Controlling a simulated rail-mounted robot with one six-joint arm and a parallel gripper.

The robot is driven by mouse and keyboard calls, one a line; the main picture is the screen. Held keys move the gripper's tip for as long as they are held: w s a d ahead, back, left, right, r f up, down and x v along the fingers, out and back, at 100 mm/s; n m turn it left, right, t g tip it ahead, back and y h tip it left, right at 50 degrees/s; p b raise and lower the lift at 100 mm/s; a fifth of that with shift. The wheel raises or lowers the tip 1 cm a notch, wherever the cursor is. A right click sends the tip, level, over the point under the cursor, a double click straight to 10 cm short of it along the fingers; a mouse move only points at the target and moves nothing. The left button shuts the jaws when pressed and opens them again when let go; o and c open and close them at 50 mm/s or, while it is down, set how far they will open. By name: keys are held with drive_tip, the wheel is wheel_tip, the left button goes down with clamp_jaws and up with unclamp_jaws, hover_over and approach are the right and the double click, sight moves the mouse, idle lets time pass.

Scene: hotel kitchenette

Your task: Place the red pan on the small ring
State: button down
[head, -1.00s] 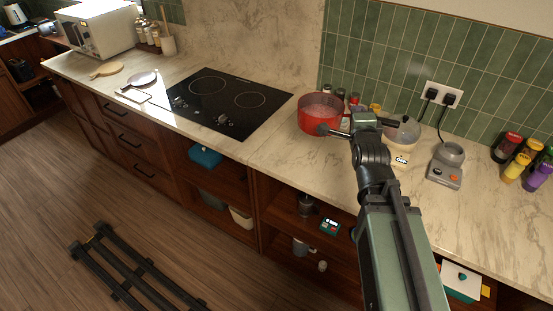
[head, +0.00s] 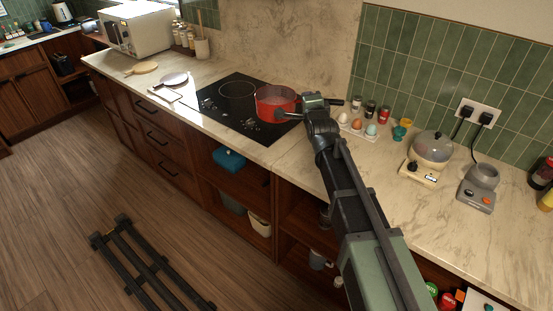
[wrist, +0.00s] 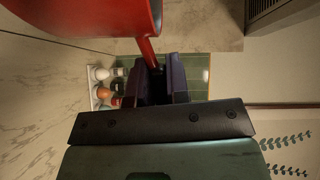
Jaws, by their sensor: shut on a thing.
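The red pan (head: 272,108) is over the right part of the black hob (head: 222,108). The hob's large ring (head: 237,89) shows bare to the left of the pan. The small ring is hidden behind the pan; I cannot tell whether the pan touches the hob or hangs just above it. My gripper (head: 303,111) is at the pan's right side, shut on its handle. In the wrist view the red pan (wrist: 95,16) fills the top left, and its red handle (wrist: 147,53) runs into the jaws (wrist: 163,82).
An egg tray (head: 352,127) with several eggs, spice jars (head: 370,107), and a domed cooker (head: 430,155) stand right of the hob. A grey appliance (head: 477,187) is farther right.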

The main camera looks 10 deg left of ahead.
wheel_tip(320, 180, down, 20)
drive_tip(key=b, duration=2)
drive_tip(key=shift+f, duration=0.2)
drive_tip(key=shift+r, duration=0.25)
drive_tip(key=shift+f, duration=0.15)
drive_tip(key=c, duration=1.6)
unclamp_jaws()
drive_tip(key=shift+f, duration=0.1)
drive_tip(key=o, duration=0.5)
drive_tip(key=shift+s+d, duration=0.1)
